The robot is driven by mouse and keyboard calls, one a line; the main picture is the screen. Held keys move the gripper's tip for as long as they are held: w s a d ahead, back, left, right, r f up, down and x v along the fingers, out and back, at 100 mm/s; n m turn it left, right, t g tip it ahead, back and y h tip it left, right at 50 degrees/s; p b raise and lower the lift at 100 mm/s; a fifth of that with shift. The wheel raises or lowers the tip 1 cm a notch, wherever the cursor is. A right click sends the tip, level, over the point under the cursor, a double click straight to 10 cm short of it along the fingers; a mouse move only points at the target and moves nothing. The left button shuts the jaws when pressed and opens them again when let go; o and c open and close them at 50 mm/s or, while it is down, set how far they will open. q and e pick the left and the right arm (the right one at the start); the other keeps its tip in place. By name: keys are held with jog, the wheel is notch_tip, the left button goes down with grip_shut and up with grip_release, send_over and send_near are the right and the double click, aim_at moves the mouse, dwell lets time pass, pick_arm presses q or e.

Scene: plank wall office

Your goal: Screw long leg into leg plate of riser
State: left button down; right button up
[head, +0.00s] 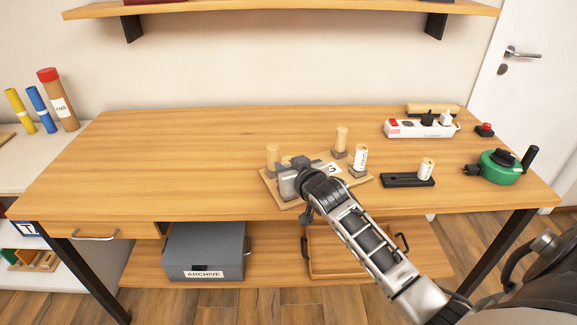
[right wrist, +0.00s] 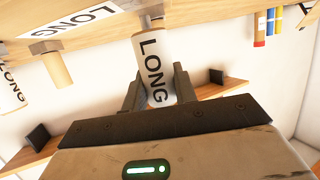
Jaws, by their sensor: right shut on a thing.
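The riser (head: 312,190) is a wooden board lying on the table with legs standing up from it. A plain wood leg (head: 272,155), another wood leg (head: 340,140) and a white-labelled leg (head: 361,157) stand on it. My right gripper (right wrist: 157,88) is shut around a long leg (right wrist: 152,65) marked LONG. In the right wrist view this leg's far end meets the board at a leg plate (right wrist: 152,22); I cannot tell how deep it sits. In the head view my gripper (head: 292,172) is at the board's front left and hides most of that leg. My left gripper is out of view.
A black holder (head: 398,181) with an upright labelled leg (head: 426,169) stands right of the riser. A green crank device (head: 500,167), power strip (head: 410,129) and red button (head: 485,129) are further right. The table's left half (head: 150,165) is clear.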

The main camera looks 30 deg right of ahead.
jog(key=shift+p, duration=0.35)
dwell(0.6)
jog(key=shift+p, duration=0.5)
dwell(0.5)
jog(key=shift+f+b, duration=0.7)
jog(key=shift+f, duration=0.35)
jog(key=o, duration=1)
jog(key=v, duration=1.6)
